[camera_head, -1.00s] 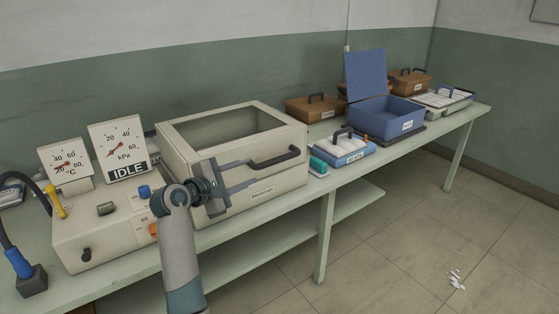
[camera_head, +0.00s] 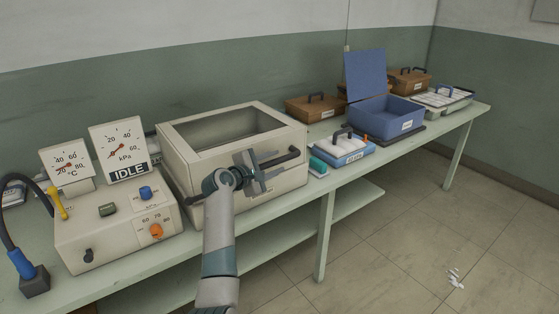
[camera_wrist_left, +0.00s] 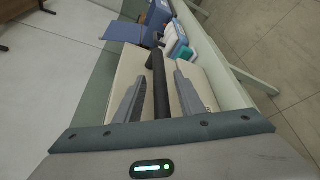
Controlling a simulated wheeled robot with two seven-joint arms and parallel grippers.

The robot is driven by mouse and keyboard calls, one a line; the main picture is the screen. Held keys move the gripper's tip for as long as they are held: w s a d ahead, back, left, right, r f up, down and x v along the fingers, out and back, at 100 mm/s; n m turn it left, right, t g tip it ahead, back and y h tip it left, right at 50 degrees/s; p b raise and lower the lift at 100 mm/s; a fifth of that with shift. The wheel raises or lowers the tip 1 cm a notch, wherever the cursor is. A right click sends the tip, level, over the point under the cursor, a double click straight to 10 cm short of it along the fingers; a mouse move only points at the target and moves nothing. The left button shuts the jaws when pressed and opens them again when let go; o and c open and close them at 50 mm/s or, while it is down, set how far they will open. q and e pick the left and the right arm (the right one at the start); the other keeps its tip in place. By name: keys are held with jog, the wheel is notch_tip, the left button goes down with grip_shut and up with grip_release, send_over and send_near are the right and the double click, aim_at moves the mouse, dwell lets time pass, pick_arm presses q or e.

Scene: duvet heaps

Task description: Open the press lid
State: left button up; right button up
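In the left wrist view the handle runs between the fingers, with gaps visible on both sides, so the gripper is open. Part of the handle is hidden behind the fingers in the head view. My right gripper is out of view.
Left of the press stands a control box (camera_head: 120,225) with knobs and an IDLE gauge (camera_head: 118,150). To the right are a blue tray with white rolls (camera_head: 343,157), an open blue box (camera_head: 384,122) and brown boxes (camera_head: 312,108). The floor in front is clear apart from white scraps.

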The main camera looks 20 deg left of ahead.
pick_arm(q)
jog(key=shift+x, duration=1.65)
grip_shut()
